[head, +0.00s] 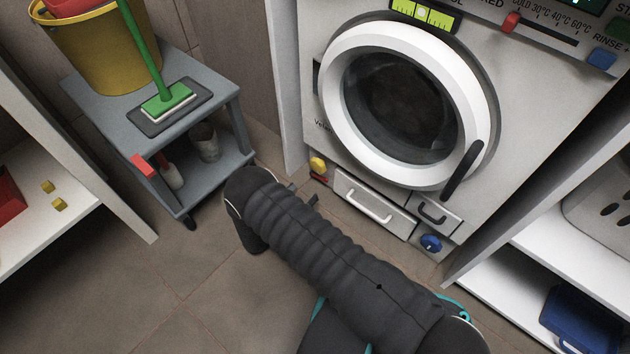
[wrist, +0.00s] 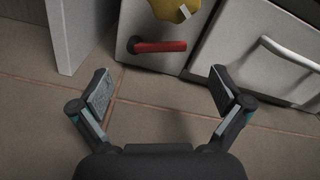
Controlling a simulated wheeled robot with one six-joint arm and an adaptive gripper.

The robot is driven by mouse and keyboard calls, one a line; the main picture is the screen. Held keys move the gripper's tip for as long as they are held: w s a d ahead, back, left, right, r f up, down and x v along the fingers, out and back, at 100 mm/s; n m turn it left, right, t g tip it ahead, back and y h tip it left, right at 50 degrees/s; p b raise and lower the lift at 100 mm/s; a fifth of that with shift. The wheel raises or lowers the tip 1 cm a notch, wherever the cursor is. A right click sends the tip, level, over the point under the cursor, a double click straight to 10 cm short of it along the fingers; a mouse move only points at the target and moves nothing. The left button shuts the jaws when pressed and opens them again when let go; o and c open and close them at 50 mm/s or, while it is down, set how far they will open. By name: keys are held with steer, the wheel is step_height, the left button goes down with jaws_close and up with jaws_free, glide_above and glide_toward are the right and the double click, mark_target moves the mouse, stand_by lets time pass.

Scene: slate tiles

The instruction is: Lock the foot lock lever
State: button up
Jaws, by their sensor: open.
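A red lever (wrist: 160,46) is on the washing machine's lower left corner, low near the floor. It lies about level in the wrist view, with a grey pivot at its left end. In the head view the lever (head: 319,181) is small, just below a yellow knob (head: 318,164). My gripper (wrist: 160,84) is open and empty, its two fingers spread wide. The lever is ahead of the fingertips, between their lines, and not touched. In the head view my arm hides most of the gripper; only dark finger parts (head: 304,194) show beside the lever.
White drawers (head: 372,200) and a blue knob (head: 431,243) are right of the lever. A white panel (wrist: 78,35) stands close on the left. A grey cart (head: 105,110) with a yellow bucket (head: 95,50) is further left. Tiled floor (head: 190,270) is clear in front.

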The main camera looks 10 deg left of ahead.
mark_target(318, 178)
steer(key=shift+x, duration=3.2)
